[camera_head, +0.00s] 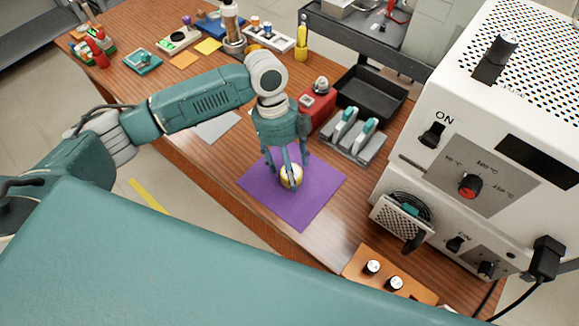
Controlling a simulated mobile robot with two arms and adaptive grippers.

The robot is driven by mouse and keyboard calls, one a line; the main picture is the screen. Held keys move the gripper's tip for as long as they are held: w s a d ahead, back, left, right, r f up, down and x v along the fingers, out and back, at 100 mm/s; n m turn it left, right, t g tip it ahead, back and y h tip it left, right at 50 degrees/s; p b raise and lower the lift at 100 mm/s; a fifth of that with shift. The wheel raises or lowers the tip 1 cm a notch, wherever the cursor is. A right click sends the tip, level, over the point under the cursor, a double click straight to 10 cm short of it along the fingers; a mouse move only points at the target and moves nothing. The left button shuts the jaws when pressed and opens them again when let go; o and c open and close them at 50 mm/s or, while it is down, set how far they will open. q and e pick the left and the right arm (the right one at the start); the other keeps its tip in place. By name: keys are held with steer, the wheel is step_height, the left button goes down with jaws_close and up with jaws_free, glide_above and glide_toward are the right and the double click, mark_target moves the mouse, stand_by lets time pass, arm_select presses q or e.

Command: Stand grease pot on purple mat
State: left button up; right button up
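The purple mat (307,212) lies flat on the wooden table. A small round pot, pale with yellow (297,182), is near the middle of the mat and appears to rest on it; I take it for the grease pot. My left gripper (289,172) points down over the pot. Its outer fingers are spread wide, apart from the pot's sides, and another finger crosses in front of the pot, hiding part of it. I cannot tell whether that finger touches it. My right gripper is not in view.
A red box (318,106), a grey rack with teal-topped items (352,138) and a black tray (371,95) stand behind the mat. A large white machine (470,120) is at right. An orange block with knobs (385,280) lies in front.

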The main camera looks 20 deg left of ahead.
arm_select(q)
steer(key=v, duration=1.1)
steer(key=shift+r+b, duration=0.4)
steer(key=shift+w, duration=0.15)
